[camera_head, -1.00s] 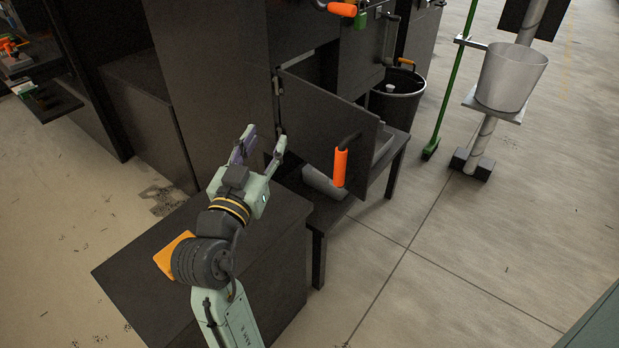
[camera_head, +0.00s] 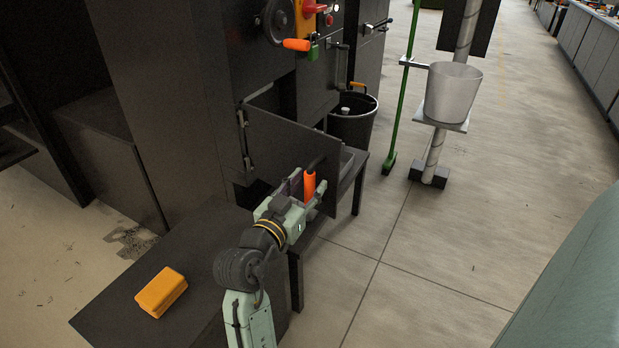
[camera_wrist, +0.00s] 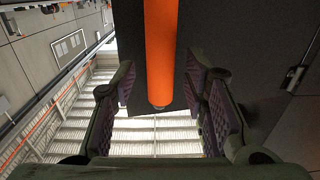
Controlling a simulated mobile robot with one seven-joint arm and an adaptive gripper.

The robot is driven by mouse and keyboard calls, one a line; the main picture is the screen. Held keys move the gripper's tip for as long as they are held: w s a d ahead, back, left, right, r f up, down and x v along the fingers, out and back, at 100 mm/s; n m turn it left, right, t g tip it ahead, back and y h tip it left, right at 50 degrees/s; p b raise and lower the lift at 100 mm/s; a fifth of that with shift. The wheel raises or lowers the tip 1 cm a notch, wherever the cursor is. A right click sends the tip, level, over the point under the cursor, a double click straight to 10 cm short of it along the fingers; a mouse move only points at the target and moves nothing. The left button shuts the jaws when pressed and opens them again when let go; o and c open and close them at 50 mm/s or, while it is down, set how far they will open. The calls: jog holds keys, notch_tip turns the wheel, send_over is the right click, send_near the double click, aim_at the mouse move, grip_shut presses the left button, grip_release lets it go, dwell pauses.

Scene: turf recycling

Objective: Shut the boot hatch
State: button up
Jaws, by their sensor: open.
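The boot hatch (camera_head: 275,142) is a dark flat door, hinged at its left side on the black machine and standing open. An orange handle (camera_head: 309,187) hangs on its outer face near the right edge. My gripper (camera_head: 306,192) is at the handle, fingers on either side of it. In the wrist view the orange handle (camera_wrist: 160,50) stands between the two open purple-padded fingers (camera_wrist: 168,110), with gaps on both sides, so it is not clamped. The hatch's dark face (camera_wrist: 222,40) shows behind it. My gripper hides part of the hatch's lower area.
An orange block (camera_head: 161,292) lies on a black box top (camera_head: 205,250) beside my arm. A black bucket (camera_head: 352,125) stands behind the hatch. A green pole (camera_head: 403,90) and a pale bucket on a stand (camera_head: 453,95) are at right.

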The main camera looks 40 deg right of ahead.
jog(key=shift+x, duration=0.85)
jog(key=shift+c, duration=0.2)
grip_shut()
